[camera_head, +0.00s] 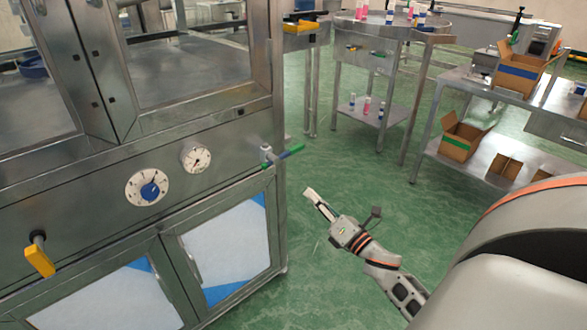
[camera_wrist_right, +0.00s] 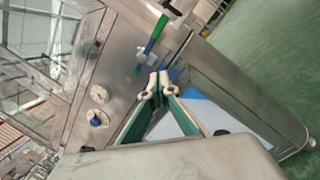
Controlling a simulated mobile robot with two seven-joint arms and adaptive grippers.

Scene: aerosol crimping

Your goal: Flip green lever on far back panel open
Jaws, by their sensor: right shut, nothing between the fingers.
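The green lever (camera_head: 286,154) sticks out from a metal valve on the cabinet's front panel, near its right edge, pointing right and slightly up. In the right wrist view the green lever (camera_wrist_right: 157,32) shows beyond the fingers, near the top. My right gripper (camera_head: 311,193) is shut and empty, in front of the panel, below and right of the lever. In the right wrist view its fingertips (camera_wrist_right: 158,82) meet, with a gap between them and the lever. My left gripper is not in view.
The steel cabinet (camera_head: 95,205) also carries a yellow lever (camera_head: 40,260), a blue-centred dial (camera_head: 148,187) and a gauge (camera_head: 196,158). Behind stand a round table (camera_head: 387,28) with small cans and a shelf with cardboard boxes (camera_head: 466,139). Green floor (camera_head: 335,170) around my right gripper is clear.

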